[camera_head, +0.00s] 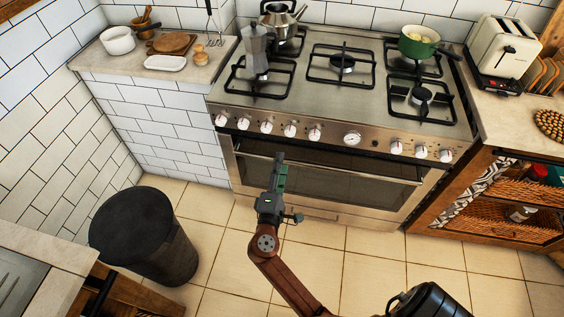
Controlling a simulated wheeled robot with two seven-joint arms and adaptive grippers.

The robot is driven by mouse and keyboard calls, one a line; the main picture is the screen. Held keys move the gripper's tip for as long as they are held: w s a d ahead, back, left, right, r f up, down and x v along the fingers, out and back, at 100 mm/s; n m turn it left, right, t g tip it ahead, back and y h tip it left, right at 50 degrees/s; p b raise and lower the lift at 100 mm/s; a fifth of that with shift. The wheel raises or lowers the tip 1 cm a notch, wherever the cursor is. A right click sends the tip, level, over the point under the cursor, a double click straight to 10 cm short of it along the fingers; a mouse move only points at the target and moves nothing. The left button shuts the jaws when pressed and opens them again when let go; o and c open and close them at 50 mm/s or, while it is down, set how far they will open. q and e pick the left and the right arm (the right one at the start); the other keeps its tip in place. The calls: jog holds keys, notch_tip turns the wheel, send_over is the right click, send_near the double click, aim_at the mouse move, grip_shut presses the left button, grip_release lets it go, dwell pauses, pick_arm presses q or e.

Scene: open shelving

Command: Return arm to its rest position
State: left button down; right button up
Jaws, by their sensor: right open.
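My right arm (284,278) comes in from the bottom and reaches up toward the stove's front. It ends in my right gripper (279,170), seen edge-on with dark and green fingers, in front of the oven door. I see nothing held in it. It appears apart from the oven front, though the exact gap is hard to judge. My left gripper is not in view.
The stove (340,90) carries a moka pot (256,50), a kettle (280,20) and a green pot (417,42). A dark bin (145,235) stands at left. A toaster (500,52) and open shelving (500,215) are at right. The tiled floor (375,265) has free room.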

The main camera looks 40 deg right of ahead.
dwell(0.4)
